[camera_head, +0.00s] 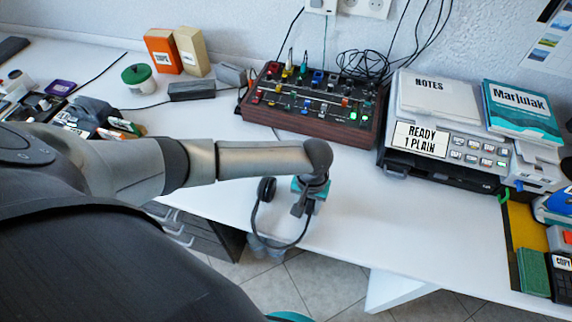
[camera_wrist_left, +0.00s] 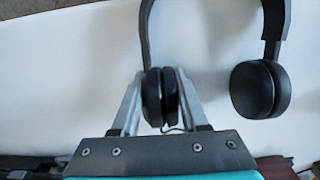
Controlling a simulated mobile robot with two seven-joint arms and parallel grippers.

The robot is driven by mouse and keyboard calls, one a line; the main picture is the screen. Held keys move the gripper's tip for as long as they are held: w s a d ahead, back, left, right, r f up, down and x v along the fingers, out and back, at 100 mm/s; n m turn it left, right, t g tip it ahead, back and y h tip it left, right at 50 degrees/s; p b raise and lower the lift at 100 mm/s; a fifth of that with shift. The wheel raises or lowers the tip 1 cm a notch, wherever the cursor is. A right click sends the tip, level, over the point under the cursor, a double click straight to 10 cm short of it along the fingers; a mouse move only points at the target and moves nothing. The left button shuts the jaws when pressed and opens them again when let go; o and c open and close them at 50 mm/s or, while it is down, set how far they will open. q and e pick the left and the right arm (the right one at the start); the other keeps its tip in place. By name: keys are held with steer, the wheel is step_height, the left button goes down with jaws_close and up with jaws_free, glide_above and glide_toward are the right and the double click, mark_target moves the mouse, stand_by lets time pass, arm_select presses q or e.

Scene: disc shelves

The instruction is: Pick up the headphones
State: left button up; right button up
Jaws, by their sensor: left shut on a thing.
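The black headphones (camera_wrist_left: 252,89) fill the upper part of the left wrist view, with the headband running out of the top edge. My left gripper (camera_wrist_left: 160,98) is shut on one ear cup, with a finger on each side of it. The other ear cup hangs free to the right. In the head view the headphones (camera_head: 266,190) are at the front edge of the white desk, with the headband curving down past the edge. My left gripper (camera_head: 308,197) is there, its fingers mostly hidden by the wrist. My right gripper is in neither view.
A mixer box (camera_head: 314,106) with knobs and cables stands behind the arm. A printer (camera_head: 450,130) with a notes pad and a book is to the right. The desk right of the gripper is clear.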

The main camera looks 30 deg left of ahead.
arm_select(q)
jaws_close()
stand_by(0.3)
